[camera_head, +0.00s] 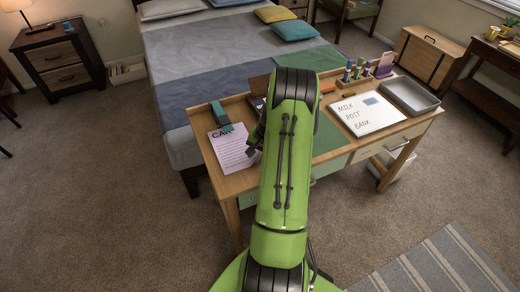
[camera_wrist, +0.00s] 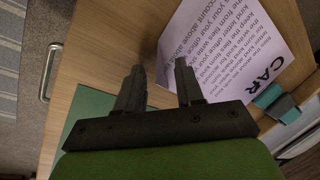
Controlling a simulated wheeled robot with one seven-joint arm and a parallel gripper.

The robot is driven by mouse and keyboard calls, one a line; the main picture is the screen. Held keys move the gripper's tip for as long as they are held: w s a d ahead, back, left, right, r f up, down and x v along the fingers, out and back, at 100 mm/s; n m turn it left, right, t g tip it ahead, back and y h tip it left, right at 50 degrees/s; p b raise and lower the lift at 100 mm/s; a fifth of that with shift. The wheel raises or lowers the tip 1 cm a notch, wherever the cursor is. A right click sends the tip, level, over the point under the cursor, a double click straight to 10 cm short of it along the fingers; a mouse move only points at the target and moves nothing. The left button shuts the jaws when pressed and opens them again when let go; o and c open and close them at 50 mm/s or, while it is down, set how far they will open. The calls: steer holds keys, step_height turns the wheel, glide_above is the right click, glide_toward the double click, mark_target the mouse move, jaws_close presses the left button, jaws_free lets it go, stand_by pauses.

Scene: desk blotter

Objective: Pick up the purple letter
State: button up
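The purple letter (camera_head: 231,150) is a pale lavender printed sheet headed "CAR" lying on the left part of the wooden desk. In the wrist view the letter (camera_wrist: 238,45) fills the upper right, its text turned. My gripper (camera_wrist: 159,72) is open, with nothing between its two dark fingers. The right finger overlaps the letter's lower left edge in the wrist view, while the left finger is over bare wood. I cannot tell the height above the sheet. In the head view my gripper (camera_head: 254,138) is mostly hidden behind my green arm, at the letter's right edge.
A teal and dark grey object (camera_head: 220,116) sits at the letter's top edge; it also shows in the wrist view (camera_wrist: 277,103). A green blotter (camera_wrist: 88,115) lies beside the letter. A white board (camera_head: 368,112) and grey tray (camera_head: 408,97) occupy the desk's right side.

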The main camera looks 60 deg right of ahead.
jaws_close()
stand_by(0.3)
steer(key=shift+a, duration=0.1)
